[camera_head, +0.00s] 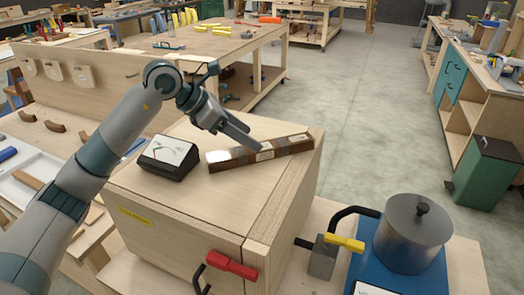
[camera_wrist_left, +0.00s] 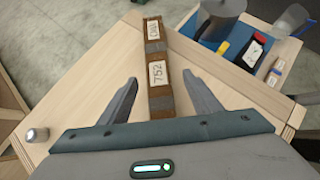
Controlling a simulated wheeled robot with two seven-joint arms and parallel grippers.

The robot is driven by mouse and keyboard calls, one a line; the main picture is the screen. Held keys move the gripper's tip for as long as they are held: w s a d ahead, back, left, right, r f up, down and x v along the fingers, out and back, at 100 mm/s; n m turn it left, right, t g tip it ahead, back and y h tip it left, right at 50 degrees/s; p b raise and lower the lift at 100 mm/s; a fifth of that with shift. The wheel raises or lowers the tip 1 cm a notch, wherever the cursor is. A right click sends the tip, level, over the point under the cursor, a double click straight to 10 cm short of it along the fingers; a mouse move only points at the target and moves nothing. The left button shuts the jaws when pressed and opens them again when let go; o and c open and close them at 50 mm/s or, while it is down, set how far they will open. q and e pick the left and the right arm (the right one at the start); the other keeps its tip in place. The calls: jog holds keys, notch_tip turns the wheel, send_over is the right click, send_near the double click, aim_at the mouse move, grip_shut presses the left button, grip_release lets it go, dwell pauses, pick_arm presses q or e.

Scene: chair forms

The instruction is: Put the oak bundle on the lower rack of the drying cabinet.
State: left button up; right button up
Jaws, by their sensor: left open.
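The oak bundle (camera_head: 290,148) is a long brown bar with dark bands and pale labels. It lies flat on top of the pale plywood box that seems to be the drying cabinet (camera_head: 180,236). In the left wrist view the bundle (camera_wrist_left: 157,75) shows the labels "OAK" and "752". My left gripper (camera_head: 256,142) is open over the bundle. In the wrist view its fingers stand either side of the bundle's near part, with gaps. Whether the fingertips reach down beside it cannot be told. The cabinet's front looks shut; no rack shows. My right gripper is not in view.
A gauge (camera_head: 168,157) stands on the cabinet top, left of the bundle. A red handle (camera_head: 232,265) and a black handle are on the front. A metal pot (camera_head: 412,235) on a blue base and a yellow-handled lever (camera_head: 344,243) stand at the right.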

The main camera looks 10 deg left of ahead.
aim_at(262, 151)
pick_arm(q)
jog(key=shift+w+d+f+p, duration=0.2)
jog(key=shift+f+p, duration=0.05)
jog(key=shift+p, duration=0.25)
jog(key=p+x, duration=0.2)
jog(key=x, duration=0.1)
jog(key=shift+w+f+p, duration=0.15)
jog(key=shift+f+p, duration=0.15)
jog(key=shift+w+d+f, duration=0.2)
jog(key=shift+f, duration=0.2)
jog(key=shift+r, duration=0.1)
grip_shut()
